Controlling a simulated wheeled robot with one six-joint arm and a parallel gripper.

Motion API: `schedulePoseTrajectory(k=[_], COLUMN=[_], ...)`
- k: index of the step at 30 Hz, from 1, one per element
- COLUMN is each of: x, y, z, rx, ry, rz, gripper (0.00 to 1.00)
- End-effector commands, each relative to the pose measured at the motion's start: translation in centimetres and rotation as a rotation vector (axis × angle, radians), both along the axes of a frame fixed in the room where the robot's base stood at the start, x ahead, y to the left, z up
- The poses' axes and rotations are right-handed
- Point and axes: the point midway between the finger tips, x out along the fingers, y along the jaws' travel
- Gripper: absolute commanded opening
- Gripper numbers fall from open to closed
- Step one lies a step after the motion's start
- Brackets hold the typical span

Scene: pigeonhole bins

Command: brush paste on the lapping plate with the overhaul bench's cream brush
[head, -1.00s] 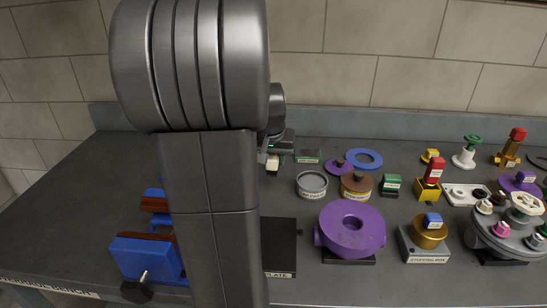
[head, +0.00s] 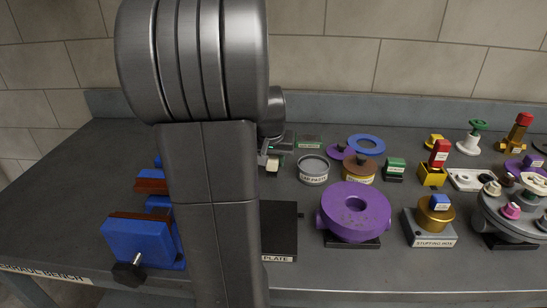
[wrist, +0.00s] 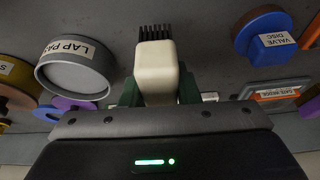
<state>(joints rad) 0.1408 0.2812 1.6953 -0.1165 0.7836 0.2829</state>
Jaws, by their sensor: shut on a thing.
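My gripper (head: 272,153) is shut on the cream brush (wrist: 156,72), whose black bristles (wrist: 154,33) point away from the jaws in the wrist view. In the head view the brush (head: 268,161) shows as a small pale block just right of my arm, apparently above the bench. The open grey lap paste tin (head: 313,171) stands right of it and also shows in the wrist view (wrist: 76,70). The black lapping plate (head: 280,228) lies nearer the front, its left side hidden behind my arm. I cannot tell whether the bristles carry paste.
A purple round housing (head: 355,210) stands right of the plate, and a brass-topped stuffing box (head: 431,226) beyond it. A blue vise (head: 143,243) is left of my arm. A blue valve disc (wrist: 264,35) is at right in the wrist view. Several small parts crowd the back right.

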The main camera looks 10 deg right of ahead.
Motion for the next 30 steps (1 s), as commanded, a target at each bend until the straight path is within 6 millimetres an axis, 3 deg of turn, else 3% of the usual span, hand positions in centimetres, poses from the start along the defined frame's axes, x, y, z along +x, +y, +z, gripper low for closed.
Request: schedulePoseTrajectory(k=[14,15,18,30], x=[0.0,0.0,0.0,0.0], y=[0.0,0.0,0.0,0.0], z=[-3.1,-2.8,-2.8,-2.8], rx=[0.000,0.000,0.000,0.000], ry=[0.001,0.000,0.000,0.001], rz=[0.000,0.000,0.000,0.000], gripper=[0.11,0.37,0.54,0.54])
